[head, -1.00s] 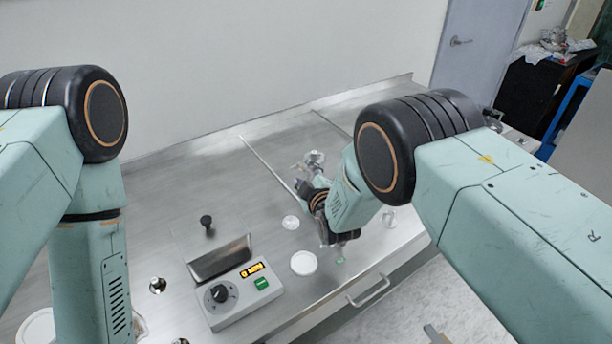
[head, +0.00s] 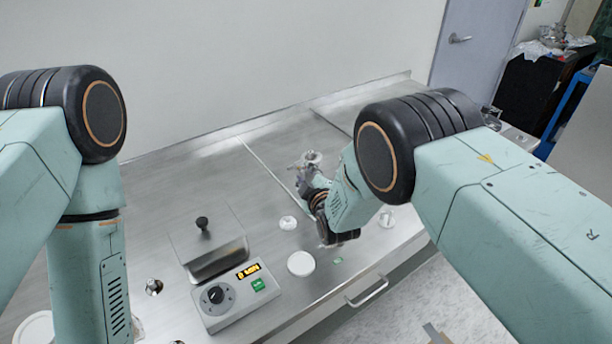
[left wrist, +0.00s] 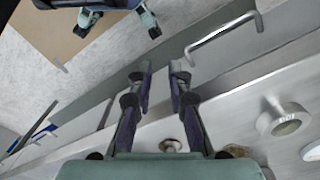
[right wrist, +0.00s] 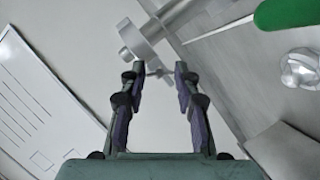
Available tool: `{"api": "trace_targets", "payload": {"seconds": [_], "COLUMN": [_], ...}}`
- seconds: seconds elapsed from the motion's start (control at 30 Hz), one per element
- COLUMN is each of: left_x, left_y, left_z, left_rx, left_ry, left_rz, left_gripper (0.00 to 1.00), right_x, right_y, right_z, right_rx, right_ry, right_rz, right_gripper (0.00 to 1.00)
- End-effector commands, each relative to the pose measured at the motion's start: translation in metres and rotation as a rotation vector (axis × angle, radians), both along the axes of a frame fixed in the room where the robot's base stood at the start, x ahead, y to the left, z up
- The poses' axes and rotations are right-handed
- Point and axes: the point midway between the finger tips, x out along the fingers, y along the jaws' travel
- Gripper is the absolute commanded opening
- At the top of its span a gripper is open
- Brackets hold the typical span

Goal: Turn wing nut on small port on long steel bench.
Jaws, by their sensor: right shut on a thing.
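The small port (right wrist: 148,40) is a metal pipe fitting with a ring clamp, at the top of the right wrist view. It also shows on the steel bench (head: 275,180) in the head view (head: 312,158). The wing nut (right wrist: 158,70) is a small metal piece at the clamp's lower side, between my right fingertips. My right gripper (right wrist: 160,74) is shut on it; the fingers stay apart around it. In the head view my right wrist hides part of the port. My left gripper (left wrist: 160,75) is open and empty near the bench's front edge.
A control box (head: 235,297) with a dial and lit display stands at the bench front. A lidded metal block (head: 208,240) is behind it. White round pieces (head: 301,264) lie near my right wrist. A green-handled tool (right wrist: 288,12) and a crumpled shiny piece (right wrist: 300,70) lie close to the port.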

Motion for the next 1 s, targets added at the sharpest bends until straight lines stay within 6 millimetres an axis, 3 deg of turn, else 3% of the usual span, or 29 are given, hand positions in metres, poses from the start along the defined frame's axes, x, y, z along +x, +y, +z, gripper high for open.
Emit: {"api": "trace_targets", "payload": {"seconds": [0.77, 0.8, 1.0], "left_x": [0.0, 0.0, 0.0], "left_y": [0.0, 0.0, 0.0], "left_z": [0.0002, 0.0002, 0.0002], "left_rx": [0.0, 0.0, 0.0], "left_ry": [0.0, 0.0, 0.0], "left_rz": [0.0, 0.0, 0.0], "left_gripper": [0.18, 0.18, 0.18], "right_x": [0.0014, 0.0015, 0.0008], "right_y": [0.0063, 0.0063, 0.0047], "right_z": [0.0058, 0.0058, 0.004], "right_rx": [-0.001, -0.001, -0.001], "right_ry": [-0.015, -0.015, -0.011], "right_rz": [0.014, 0.014, 0.011], "right_gripper": [0.0, 0.32, 0.49]}}
